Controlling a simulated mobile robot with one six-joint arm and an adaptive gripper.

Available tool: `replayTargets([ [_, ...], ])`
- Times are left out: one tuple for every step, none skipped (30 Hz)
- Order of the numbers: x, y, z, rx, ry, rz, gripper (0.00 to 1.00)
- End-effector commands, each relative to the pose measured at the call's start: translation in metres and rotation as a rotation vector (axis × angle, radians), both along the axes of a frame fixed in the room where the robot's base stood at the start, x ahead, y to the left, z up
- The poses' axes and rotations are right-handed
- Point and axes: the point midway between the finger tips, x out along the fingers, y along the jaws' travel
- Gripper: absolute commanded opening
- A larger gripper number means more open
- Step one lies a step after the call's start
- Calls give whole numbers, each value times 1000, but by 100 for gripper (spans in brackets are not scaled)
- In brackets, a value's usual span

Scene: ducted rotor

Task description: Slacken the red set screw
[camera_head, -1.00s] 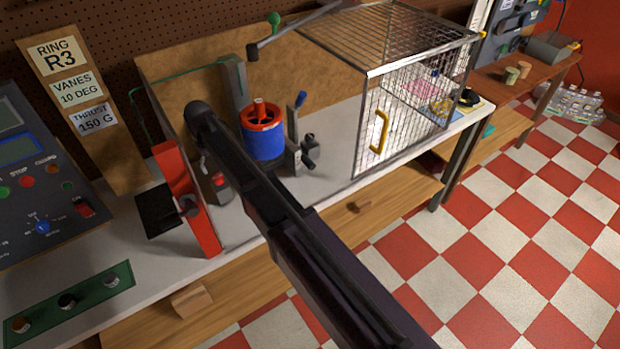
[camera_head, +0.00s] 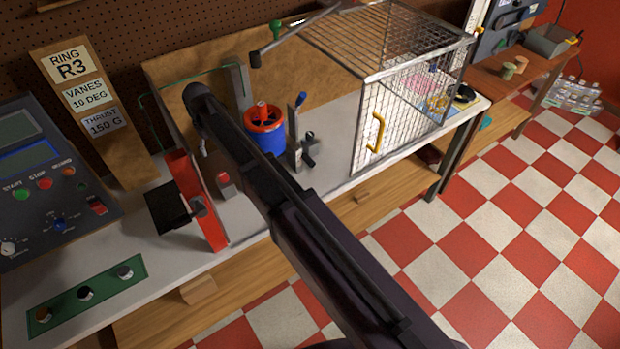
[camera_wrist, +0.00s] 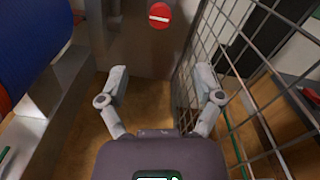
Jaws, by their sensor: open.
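The red set screw (camera_wrist: 159,15) shows in the wrist view as a round red head with a pale slot. It sits on a grey metal face (camera_wrist: 140,45) at the top of that view. My gripper (camera_wrist: 161,85) is open and empty, its two fingers spread below the screw in the picture and apart from it.
A lever clamp (camera_head: 299,135) stands between rotor and cage. A red upright plate (camera_head: 196,200) and a control panel (camera_head: 45,190) are at left.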

Motion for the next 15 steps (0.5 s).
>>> replayTargets([
  [-1,-6,-4,1,0,-5,84],
  [-2,-9,-6,3,0,-8,84],
  [-2,-13,-8,4,0,-11,84],
  [-2,-16,-9,5,1,-14,84],
  [-3,-18,-11,6,1,-17,84],
  [-3,-23,-13,8,1,-22,84],
  [-3,-27,-14,9,1,-26,84],
  [-4,-30,-15,10,2,-30,84],
  [-4,-35,-17,11,2,-35,84],
  [-4,-38,-18,13,2,-38,84],
  [-5,-41,-20,14,2,-43,84],
  [-5,-47,-22,15,2,-49,84],
  [-6,-51,-24,16,2,-54,84],
  [-6,-55,-25,17,2,-59,84],
  [-7,-60,-27,18,2,-65,84],
])
